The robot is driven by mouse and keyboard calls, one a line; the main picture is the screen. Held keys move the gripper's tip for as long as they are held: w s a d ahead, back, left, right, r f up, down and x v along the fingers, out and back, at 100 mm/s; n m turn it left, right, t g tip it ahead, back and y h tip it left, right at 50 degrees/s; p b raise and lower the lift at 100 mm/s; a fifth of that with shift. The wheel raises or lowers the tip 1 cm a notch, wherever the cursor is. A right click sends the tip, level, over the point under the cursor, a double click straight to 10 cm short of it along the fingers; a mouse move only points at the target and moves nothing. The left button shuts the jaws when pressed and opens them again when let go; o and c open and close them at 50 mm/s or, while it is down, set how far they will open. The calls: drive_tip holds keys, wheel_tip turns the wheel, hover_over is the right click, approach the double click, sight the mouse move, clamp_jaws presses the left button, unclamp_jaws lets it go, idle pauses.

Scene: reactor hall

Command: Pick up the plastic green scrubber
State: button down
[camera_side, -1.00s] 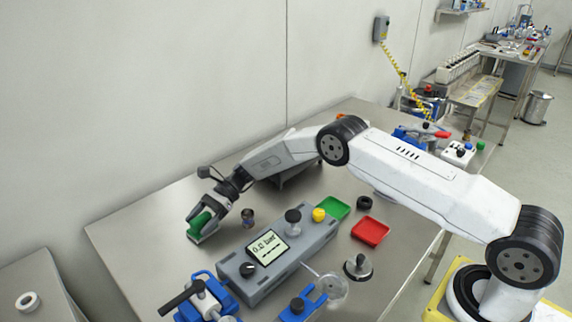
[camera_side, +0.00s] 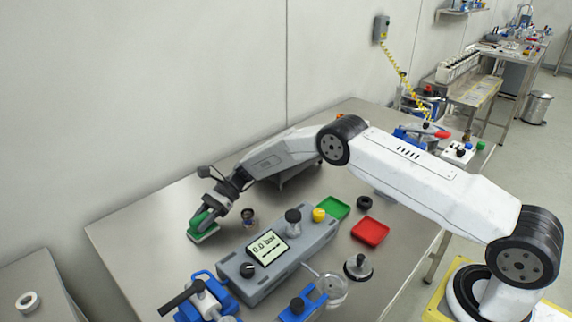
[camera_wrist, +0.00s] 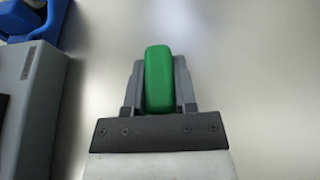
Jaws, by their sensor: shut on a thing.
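The green scrubber (camera_side: 201,224) is at the left part of the steel table in the side view, with a paler base at its underside. My gripper (camera_side: 205,216) is over it with its fingers pointing down. In the wrist view the scrubber's green top (camera_wrist: 158,80) sits between the two grey fingers of my gripper (camera_wrist: 158,86), one finger against each side. The gripper is shut on it. The scrubber appears to be at the table surface; I cannot tell whether it touches.
A grey device with a display (camera_side: 267,249) stands right of the scrubber; its side also shows in the wrist view (camera_wrist: 32,105). A small dark cup (camera_side: 248,217) is close to the gripper. The table's left is clear.

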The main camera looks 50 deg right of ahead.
sight(202, 217)
drive_tip(key=shift+r, duration=1.65)
drive_tip(key=shift+s+d+r, duration=0.1)
drive_tip(key=shift+s+r, duration=0.2)
drive_tip(key=s+d+r, duration=0.3)
drive_tip(key=s+r, duration=0.6)
drive_tip(key=s, duration=0.4)
drive_tip(key=shift+d, duration=0.15)
